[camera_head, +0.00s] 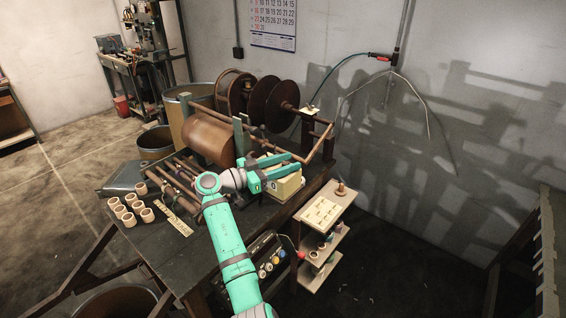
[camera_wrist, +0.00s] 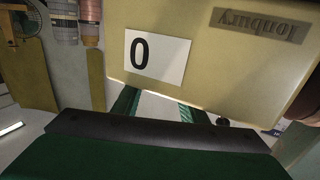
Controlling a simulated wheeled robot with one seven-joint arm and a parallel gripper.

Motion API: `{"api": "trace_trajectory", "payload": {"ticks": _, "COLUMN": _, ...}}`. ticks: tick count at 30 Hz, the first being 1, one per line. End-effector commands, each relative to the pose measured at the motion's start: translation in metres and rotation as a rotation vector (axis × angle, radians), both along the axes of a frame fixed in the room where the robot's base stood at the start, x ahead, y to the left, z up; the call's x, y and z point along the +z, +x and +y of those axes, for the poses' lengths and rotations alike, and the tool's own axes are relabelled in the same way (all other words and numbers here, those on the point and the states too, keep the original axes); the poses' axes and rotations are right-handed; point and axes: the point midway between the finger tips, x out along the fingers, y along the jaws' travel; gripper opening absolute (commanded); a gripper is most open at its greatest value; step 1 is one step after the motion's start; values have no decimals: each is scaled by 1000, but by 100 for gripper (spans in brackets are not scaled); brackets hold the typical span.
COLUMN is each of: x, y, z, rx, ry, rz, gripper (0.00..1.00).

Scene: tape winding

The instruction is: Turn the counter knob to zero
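The counter is a cream box (camera_head: 287,188) on the table, right beside my gripper. In the wrist view the box (camera_wrist: 200,75) fills the upper middle. Its white panel (camera_wrist: 157,55) shows a black 0, and a dark nameplate (camera_wrist: 262,27) on it reads upside down. In the wrist view the fingertips (camera_wrist: 155,108) are partly hidden near the box's lower edge.
A winding machine with a brown roller (camera_head: 208,138) and dark discs (camera_head: 265,100) stands behind the box. Several small wooden rings (camera_head: 128,219) lie at the table's left. A small shelf (camera_head: 324,211) stands on the right. The floor further right is mostly clear.

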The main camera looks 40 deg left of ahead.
Motion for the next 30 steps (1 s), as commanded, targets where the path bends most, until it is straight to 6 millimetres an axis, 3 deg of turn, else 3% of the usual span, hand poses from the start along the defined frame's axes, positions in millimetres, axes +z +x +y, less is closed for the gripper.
{"api": "trace_trajectory", "payload": {"ticks": 11, "x": -1, "y": -8, "z": 3, "rx": -3, "ry": -1, "rz": 2, "gripper": 39}}
{"api": "trace_trajectory", "payload": {"ticks": 24, "x": -1, "y": -77, "z": 42, "rx": 4, "ry": 0, "rz": 1, "gripper": 39}}
{"api": "trace_trajectory", "payload": {"ticks": 30, "x": -1, "y": -94, "z": 52, "rx": 6, "ry": 0, "rz": 2, "gripper": 39}}
